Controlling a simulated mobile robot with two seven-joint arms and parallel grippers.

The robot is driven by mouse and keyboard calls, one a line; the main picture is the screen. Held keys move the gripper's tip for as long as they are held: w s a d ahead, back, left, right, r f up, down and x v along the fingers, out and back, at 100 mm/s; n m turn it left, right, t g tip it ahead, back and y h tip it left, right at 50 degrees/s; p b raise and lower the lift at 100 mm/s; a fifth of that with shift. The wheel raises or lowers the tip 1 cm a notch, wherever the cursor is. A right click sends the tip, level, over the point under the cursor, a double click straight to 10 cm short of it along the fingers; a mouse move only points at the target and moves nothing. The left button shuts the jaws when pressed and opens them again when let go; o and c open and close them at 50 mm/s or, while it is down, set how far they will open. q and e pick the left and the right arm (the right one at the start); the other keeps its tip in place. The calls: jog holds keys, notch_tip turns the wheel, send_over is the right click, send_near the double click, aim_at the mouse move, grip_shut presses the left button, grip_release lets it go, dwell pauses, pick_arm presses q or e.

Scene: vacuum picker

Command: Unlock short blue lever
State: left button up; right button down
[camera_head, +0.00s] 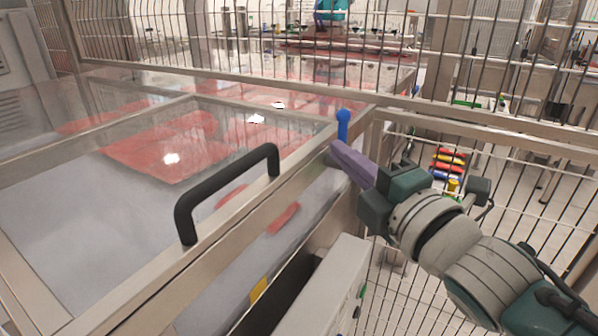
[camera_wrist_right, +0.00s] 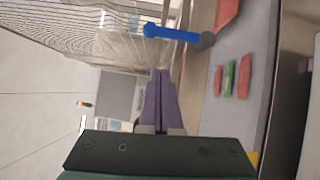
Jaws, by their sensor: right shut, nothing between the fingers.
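The short blue lever (camera_head: 343,125) stands upright with a round knob on the metal frame near the corner of the clear-topped enclosure. In the right wrist view the blue lever (camera_wrist_right: 172,33) lies across the top of the picture, joined to a grey pivot at its right end. My right gripper (camera_head: 335,149) has purple fingers, shut and empty, just below the lever in the head view. In the wrist view its fingertips (camera_wrist_right: 160,73) are below the lever with a visible gap. Whether they touch the frame is unclear. My left gripper is not in view.
A black handle (camera_head: 228,190) sticks up from the enclosure's metal frame (camera_head: 200,258) at the left. A wire fence (camera_head: 480,142) runs behind and to the right of my right arm. A light grey box (camera_head: 325,285) stands below the frame.

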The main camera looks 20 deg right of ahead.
jog(key=s+d, duration=0.1)
jog(key=s, duration=0.8)
jog(key=shift+d, duration=0.15)
jog(key=shift+f, duration=0.1)
